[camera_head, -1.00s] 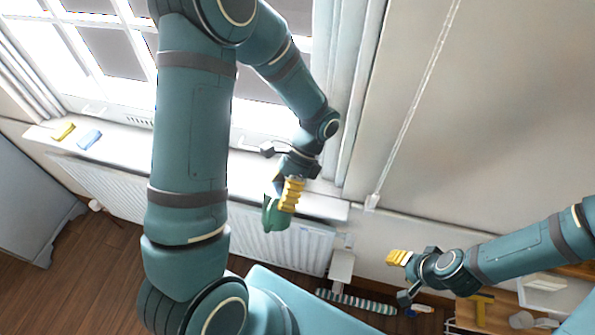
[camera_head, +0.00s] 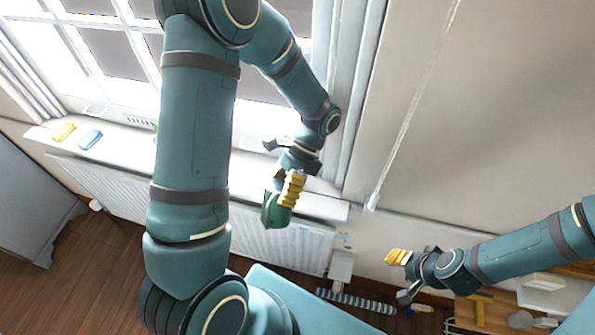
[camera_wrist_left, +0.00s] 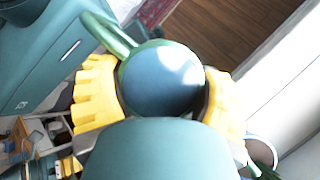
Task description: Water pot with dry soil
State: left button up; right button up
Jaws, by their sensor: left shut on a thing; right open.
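My left gripper (camera_head: 283,197) is shut on a green watering can (camera_head: 274,213), held in front of the window sill above the radiator. In the left wrist view the can (camera_wrist_left: 160,150) sits between the yellow fingers (camera_wrist_left: 160,98), with its round blue-grey opening or inside facing the camera and a green tube at upper left. A bit of green plant (camera_wrist_left: 264,172) shows at the lower right, beside a pale curved rim. Some green leaf (camera_head: 154,125) shows on the sill, mostly hidden by my arm. No soil is visible. My right gripper (camera_head: 401,277) is open and empty.
The white sill (camera_head: 120,145) carries a yellow block (camera_head: 64,132) and a blue block (camera_head: 90,139) at its left end. A radiator (camera_head: 110,188) is below. A wooden shelf with a yellow tool (camera_head: 481,308) is under my right arm. A striped roll (camera_head: 355,301) lies on the floor.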

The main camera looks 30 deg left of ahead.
dwell(0.3)
pick_arm(q)
jog(key=shift+s+f+t+b, duration=0.2)
jog(key=shift+f+t+b, duration=0.25)
jog(key=shift+f+b, duration=0.2)
jog(key=shift+s+f+t+b, duration=0.15)
jog(key=shift+f+t+b, duration=0.3)
jog(key=shift+f+b, duration=0.15)
jog(key=shift+r, duration=0.1)
jog(key=shift+f+n+t+y+b, duration=0.3)
jog(key=shift+f+t+b, duration=0.3)
jog(key=shift+f+b, duration=0.5)
jog(key=shift+d+f+t+b, duration=0.15)
jog(key=shift+t+b, duration=0.25)
jog(key=shift+b, duration=0.2)
jog(key=shift+w+f+t+b, duration=0.1)
jog(key=shift+f+t+b, duration=0.95)
jog(key=shift+b, duration=1.05)
